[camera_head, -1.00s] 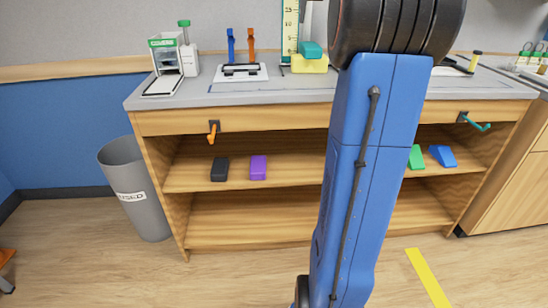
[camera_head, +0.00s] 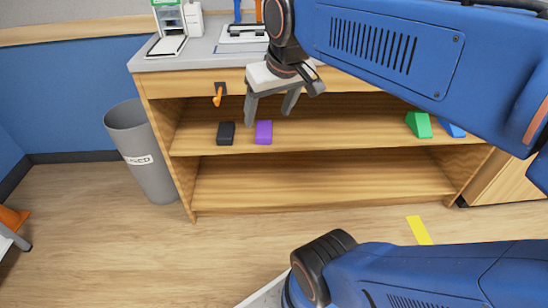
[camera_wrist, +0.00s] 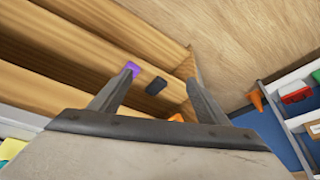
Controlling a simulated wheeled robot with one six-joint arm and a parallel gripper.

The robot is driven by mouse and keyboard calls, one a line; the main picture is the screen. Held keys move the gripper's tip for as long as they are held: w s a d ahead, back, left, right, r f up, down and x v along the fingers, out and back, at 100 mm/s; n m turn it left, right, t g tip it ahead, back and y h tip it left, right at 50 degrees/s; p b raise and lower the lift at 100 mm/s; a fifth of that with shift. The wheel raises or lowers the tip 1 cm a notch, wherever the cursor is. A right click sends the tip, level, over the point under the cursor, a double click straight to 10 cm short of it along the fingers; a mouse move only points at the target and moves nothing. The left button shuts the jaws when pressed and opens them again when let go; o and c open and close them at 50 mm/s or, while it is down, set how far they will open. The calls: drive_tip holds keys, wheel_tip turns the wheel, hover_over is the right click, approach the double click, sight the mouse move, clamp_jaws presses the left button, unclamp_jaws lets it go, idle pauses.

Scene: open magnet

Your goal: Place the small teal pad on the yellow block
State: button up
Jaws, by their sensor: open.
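My gripper (camera_head: 269,130) is open and empty, pointing down in front of the bench's upper shelf. Its two fingers also show in the wrist view (camera_wrist: 160,78), spread apart with nothing between them. The teal pad and the yellow block cannot be made out in the head view now; my arm covers part of the countertop and the top of the picture cuts off more. A yellow patch (camera_wrist: 12,148) shows at the lower left edge of the wrist view, but too little of it shows to tell what it is.
A black block (camera_head: 226,132) and a purple block (camera_head: 263,132) lie on the upper shelf (camera_head: 340,136), with a green wedge (camera_head: 419,124) and a blue wedge (camera_head: 452,128) farther right. An orange hook (camera_head: 218,96) sticks out from the bench front. A grey bin (camera_head: 143,155) stands left.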

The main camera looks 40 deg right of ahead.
drive_tip(key=s+a+f+n, duration=0.1)
drive_tip(key=s+a+f, duration=0.2)
drive_tip(key=s+f, duration=0.4)
wheel_tip(320, 180, down, 3)
drive_tip(key=shift+a+r+y, duration=0.1)
drive_tip(key=shift+a+y, duration=0.2)
drive_tip(key=shift+a, duration=0.05)
